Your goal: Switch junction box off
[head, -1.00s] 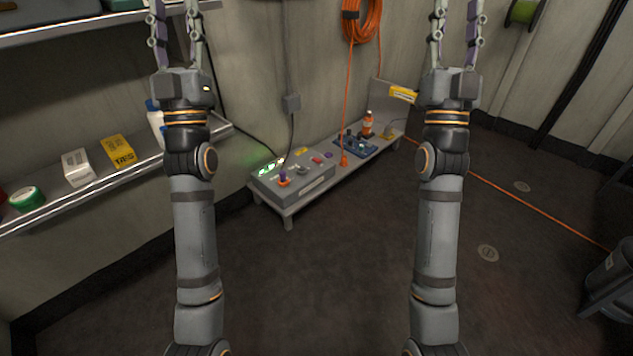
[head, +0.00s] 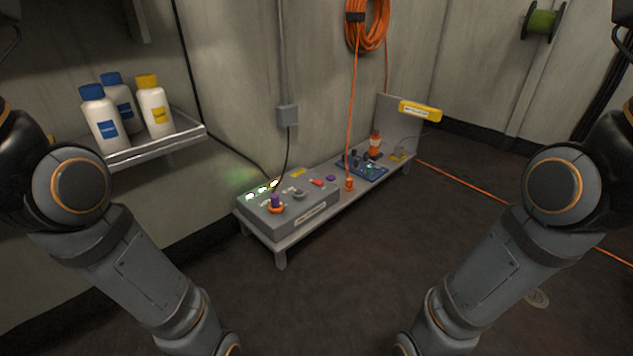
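The junction box (head: 262,222) is a grey box with a sloped top on the left end of a low grey bench. Green lights (head: 262,190) glow along its back edge. A purple and orange plug or knob (head: 276,204) stands on its top left. A dark round knob (head: 299,193), a red part (head: 317,183) and a purple part (head: 331,178) sit further right on top. A black cable runs from the box up to a wall box. Both of my arms are raised at the picture's sides, and neither gripper is in view.
The low bench (head: 281,243) runs along the wall. It also bears a blue circuit board (head: 366,170) and an orange bottle (head: 375,145). A shelf (head: 160,149) with several white bottles juts out at left. An orange cable (head: 471,179) crosses the floor. The floor before the bench is clear.

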